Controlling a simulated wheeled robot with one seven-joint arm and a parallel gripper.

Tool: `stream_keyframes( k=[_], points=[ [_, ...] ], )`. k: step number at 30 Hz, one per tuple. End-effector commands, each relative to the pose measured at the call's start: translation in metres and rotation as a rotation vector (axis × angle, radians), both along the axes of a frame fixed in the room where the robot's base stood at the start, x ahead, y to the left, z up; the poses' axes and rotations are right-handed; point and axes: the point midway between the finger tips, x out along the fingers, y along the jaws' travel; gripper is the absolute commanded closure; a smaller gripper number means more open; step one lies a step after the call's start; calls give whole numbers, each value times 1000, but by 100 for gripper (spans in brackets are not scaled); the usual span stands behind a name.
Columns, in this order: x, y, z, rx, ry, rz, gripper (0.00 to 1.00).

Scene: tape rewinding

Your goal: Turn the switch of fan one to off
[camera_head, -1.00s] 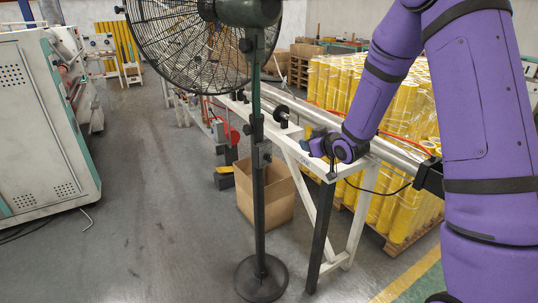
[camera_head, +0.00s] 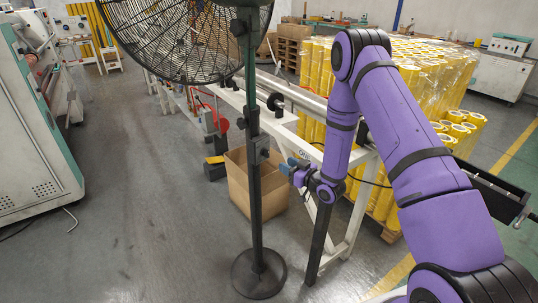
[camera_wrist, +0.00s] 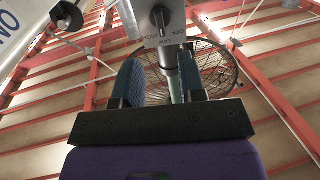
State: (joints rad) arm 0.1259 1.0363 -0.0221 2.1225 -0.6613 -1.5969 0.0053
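The black pedestal fan (camera_head: 255,200) stands on the floor left of my arm in the head view, its cage cut by the top edge. A small switch box (camera_head: 262,149) sits on its pole. In the wrist view the grey switch box (camera_wrist: 158,30) is at the top, with a dark rotary knob (camera_wrist: 160,17) and small markings that I cannot read surely. My gripper (camera_head: 291,167) is just right of the box and slightly lower. In the wrist view my gripper (camera_wrist: 160,72) has its blue fingers apart, empty, with the knob beyond the fingertips.
A white machine frame (camera_head: 315,165) with rollers stands behind the fan and my gripper. An open cardboard box (camera_head: 238,190) is on the floor behind the pole. Wrapped yellow rolls (camera_head: 405,75) are at right. The floor left of the fan is clear.

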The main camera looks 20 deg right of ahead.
Motion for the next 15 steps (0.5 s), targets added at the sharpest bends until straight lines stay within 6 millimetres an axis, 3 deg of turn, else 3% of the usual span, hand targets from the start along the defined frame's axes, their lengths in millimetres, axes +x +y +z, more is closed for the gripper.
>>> stream_keyframes(
  k=[9,15],
  points=[
    [49,29,1,-2,-3,2,63],
    [71,42,0,-2,-1,1,63]
  ],
)
